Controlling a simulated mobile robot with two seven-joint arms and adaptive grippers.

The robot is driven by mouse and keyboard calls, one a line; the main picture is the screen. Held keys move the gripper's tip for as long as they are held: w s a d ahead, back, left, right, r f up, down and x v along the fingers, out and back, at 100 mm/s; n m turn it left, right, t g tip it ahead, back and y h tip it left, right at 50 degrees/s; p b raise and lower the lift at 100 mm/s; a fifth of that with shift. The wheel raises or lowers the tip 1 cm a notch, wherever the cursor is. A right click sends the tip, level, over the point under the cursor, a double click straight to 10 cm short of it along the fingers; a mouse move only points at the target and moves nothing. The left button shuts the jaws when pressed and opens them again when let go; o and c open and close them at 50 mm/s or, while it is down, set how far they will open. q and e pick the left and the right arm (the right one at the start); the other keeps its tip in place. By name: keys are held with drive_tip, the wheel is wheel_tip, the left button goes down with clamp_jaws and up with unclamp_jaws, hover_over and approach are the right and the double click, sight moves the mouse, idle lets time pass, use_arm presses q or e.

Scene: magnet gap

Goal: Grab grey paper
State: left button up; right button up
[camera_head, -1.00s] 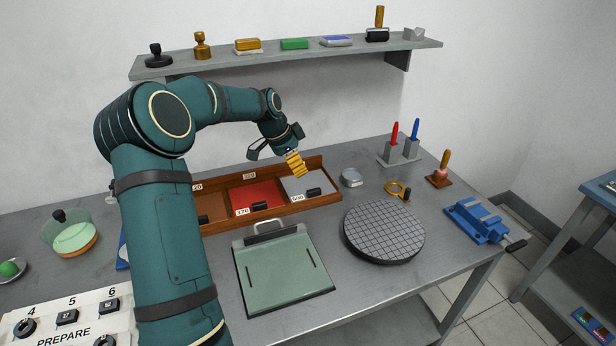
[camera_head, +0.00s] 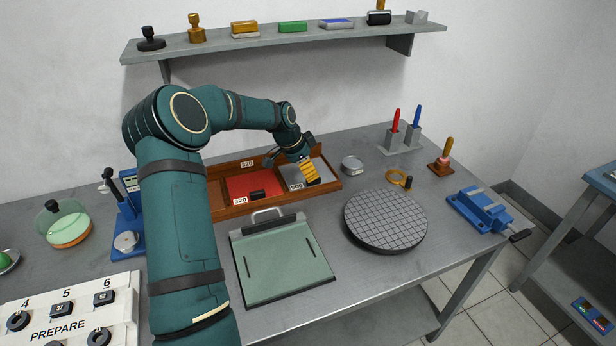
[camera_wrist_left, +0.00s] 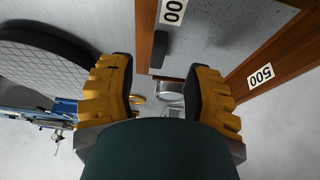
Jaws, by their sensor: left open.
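The grey paper (camera_head: 325,167) lies in the right compartment of the wooden tray (camera_head: 264,207), marked 500. A small black block (camera_head: 314,182) sits at its front edge. My left gripper (camera_head: 308,171) is over this compartment, and its yellow fingers hide part of the paper. In the left wrist view the gripper (camera_wrist_left: 160,88) is open with nothing between its fingers. There the grey paper (camera_wrist_left: 225,32) and the black block (camera_wrist_left: 161,47) are beyond the fingertips. My right gripper is not in view.
The red sheet's compartment (camera_head: 250,184) is left of the grey one. A green board (camera_head: 282,266) and a round gridded plate (camera_head: 385,220) lie in front. A small round tin (camera_head: 352,165) stands right of the tray. A shelf (camera_head: 280,40) hangs above.

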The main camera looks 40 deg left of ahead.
use_arm(q)
drive_tip(key=b+x, duration=0.1)
drive_tip(key=x, duration=0.3)
drive_tip(key=shift+w+d+f, duration=0.15)
drive_tip(key=shift+d+f, duration=0.05)
drive_tip(key=shift+f, duration=0.15)
clamp_jaws()
